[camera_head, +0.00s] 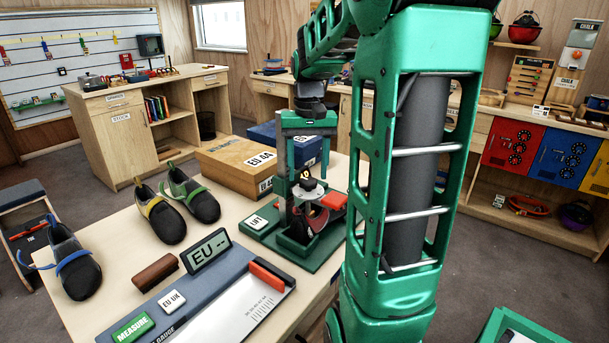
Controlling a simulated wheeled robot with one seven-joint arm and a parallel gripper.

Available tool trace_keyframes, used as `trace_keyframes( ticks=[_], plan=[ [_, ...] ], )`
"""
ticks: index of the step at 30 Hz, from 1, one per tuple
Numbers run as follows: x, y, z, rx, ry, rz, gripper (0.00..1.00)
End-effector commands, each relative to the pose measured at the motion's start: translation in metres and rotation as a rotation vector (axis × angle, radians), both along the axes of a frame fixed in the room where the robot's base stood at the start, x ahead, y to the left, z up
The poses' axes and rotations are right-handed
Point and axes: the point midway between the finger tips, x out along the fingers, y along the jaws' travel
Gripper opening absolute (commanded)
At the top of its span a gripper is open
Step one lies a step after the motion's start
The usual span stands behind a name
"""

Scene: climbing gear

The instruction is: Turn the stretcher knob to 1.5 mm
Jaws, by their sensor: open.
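The stretcher (327,251) is a green stand on the bench, with a dark and red shoe-like piece held low in it. A small dark knob with a yellow mark (306,177) sits above a pale round disc (308,190) on it. My gripper (305,166) points down from above, open, around or just above the knob. I cannot tell whether its fingers touch the knob. The knob's scale reading is too small to make out. Part of the stretcher merges with my green gripper in this view.
A white LIFT label (257,222) is left of the stretcher. A wooden box (232,166) and a blue box (290,143) stand behind it. Shoes (165,220), a brown brush (155,272) and a measuring gauge (222,305) occupy the bench's left and front.

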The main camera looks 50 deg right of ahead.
Motion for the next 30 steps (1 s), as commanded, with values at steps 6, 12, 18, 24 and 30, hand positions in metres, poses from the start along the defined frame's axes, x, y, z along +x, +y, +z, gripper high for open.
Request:
trace_keyframes(
  ticks=[6, 12, 18, 24, 30],
  plan=[
    [0.002, 0.000, 0.043, -0.003, -0.003, 0.001, 0.55],
    [0.003, 0.000, 0.073, -0.001, -0.002, 0.003, 0.55],
    [0.002, 0.001, 0.087, 0.001, 0.001, 0.002, 0.55],
    [0.002, 0.001, 0.089, 0.001, 0.002, 0.001, 0.55],
    [0.002, -0.001, 0.088, 0.003, -0.001, 0.019, 0.56]
  ],
)
